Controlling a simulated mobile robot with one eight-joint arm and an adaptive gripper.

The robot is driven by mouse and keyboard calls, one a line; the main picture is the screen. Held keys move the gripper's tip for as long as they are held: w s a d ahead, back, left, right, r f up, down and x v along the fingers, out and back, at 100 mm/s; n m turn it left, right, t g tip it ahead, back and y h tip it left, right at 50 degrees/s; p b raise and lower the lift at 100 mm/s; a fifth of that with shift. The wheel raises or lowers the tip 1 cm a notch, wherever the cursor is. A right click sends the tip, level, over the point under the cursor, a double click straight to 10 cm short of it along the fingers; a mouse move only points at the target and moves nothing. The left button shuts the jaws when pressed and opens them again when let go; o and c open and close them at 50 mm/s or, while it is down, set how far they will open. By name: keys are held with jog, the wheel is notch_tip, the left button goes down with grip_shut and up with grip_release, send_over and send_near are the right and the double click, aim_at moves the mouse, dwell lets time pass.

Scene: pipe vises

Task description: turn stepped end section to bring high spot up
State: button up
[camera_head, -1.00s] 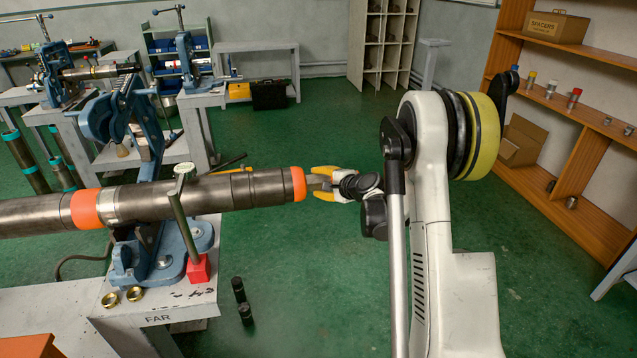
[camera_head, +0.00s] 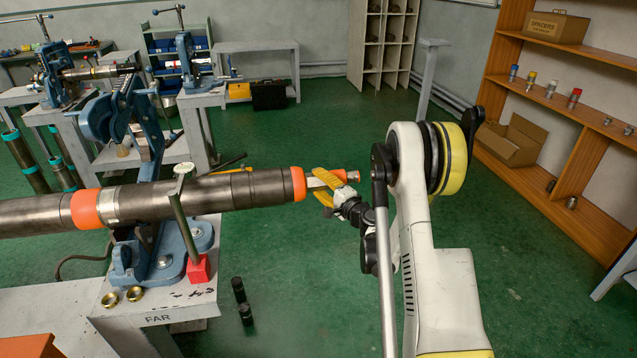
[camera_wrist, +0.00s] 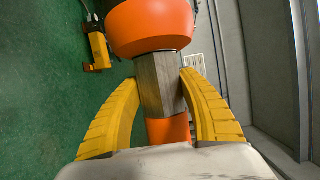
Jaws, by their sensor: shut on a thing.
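A long dark steel pipe (camera_head: 235,190) lies in the blue vise (camera_head: 150,205) on the bench marked FAR. It has an orange band (camera_head: 86,209) on the left and an orange collar (camera_head: 298,184) at its right end. A narrower grey flat-sided stub (camera_head: 316,182) sticks out past the collar, with an orange tip (camera_head: 345,175) beyond. In the wrist view, the grey stub (camera_wrist: 160,85) stands between the yellow fingers of my gripper (camera_wrist: 162,88), which is shut on it. The orange tip (camera_wrist: 168,129) is partly hidden by the gripper's palm. The high spot cannot be made out.
A thin post with a red block (camera_head: 199,269) stands at the bench's edge. Wooden shelves (camera_head: 570,150) stand at right.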

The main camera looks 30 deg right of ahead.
jog(key=n+t+y, duration=0.1)
jog(key=n+t, duration=0.1)
jog(key=t, duration=0.2)
jog(key=shift+f, duration=0.15)
jog(key=shift+w+n+t+y, duration=0.1)
jog(key=shift+n+t+y, duration=0.85)
jog(key=shift+t, duration=0.35)
jog(key=shift+n+y, duration=0.25)
jog(key=o, duration=1.1)
jog(key=shift+o, duration=0.2)
